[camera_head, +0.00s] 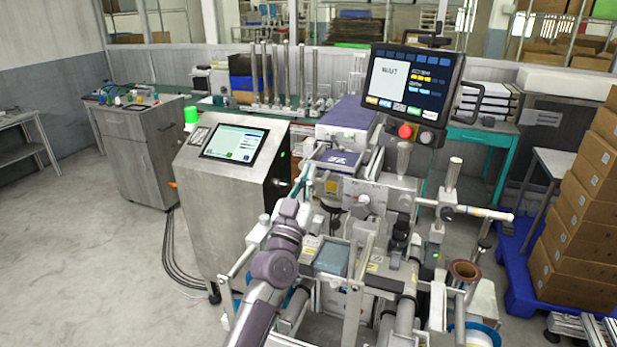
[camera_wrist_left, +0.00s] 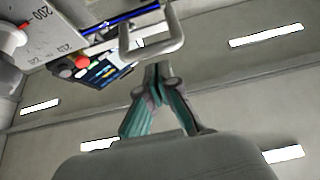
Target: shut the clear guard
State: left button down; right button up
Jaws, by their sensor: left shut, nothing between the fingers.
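The labelling machine (camera_head: 375,190) stands in the middle of the head view. A pale-framed bluish panel (camera_head: 332,258) low on it may be the clear guard; its see-through parts are hard to make out, and I cannot tell its angle. My left arm rises from the bottom, and my left gripper (camera_head: 306,180) is in front of the machine, small and partly lost against it. In the left wrist view the gripper (camera_wrist_left: 160,68) is shut and empty, pointing at a grey U-shaped handle or bar (camera_wrist_left: 152,42). Whether they touch is unclear. My right gripper is not in view.
A screen on an arm (camera_head: 412,85) with a red button (camera_head: 405,131) stands above the machine. A steel cabinet with a touch panel (camera_head: 234,142) is at the left. Stacked cartons (camera_head: 580,210) on a blue pallet (camera_head: 515,285) fill the right. The floor at left is clear, apart from cables.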

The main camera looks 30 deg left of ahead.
pick_arm(q)
notch_tip(320, 180, down, 15)
jog(key=b, duration=0.9)
jog(key=shift+r+b, duration=0.15)
jog(key=shift+b, duration=0.2)
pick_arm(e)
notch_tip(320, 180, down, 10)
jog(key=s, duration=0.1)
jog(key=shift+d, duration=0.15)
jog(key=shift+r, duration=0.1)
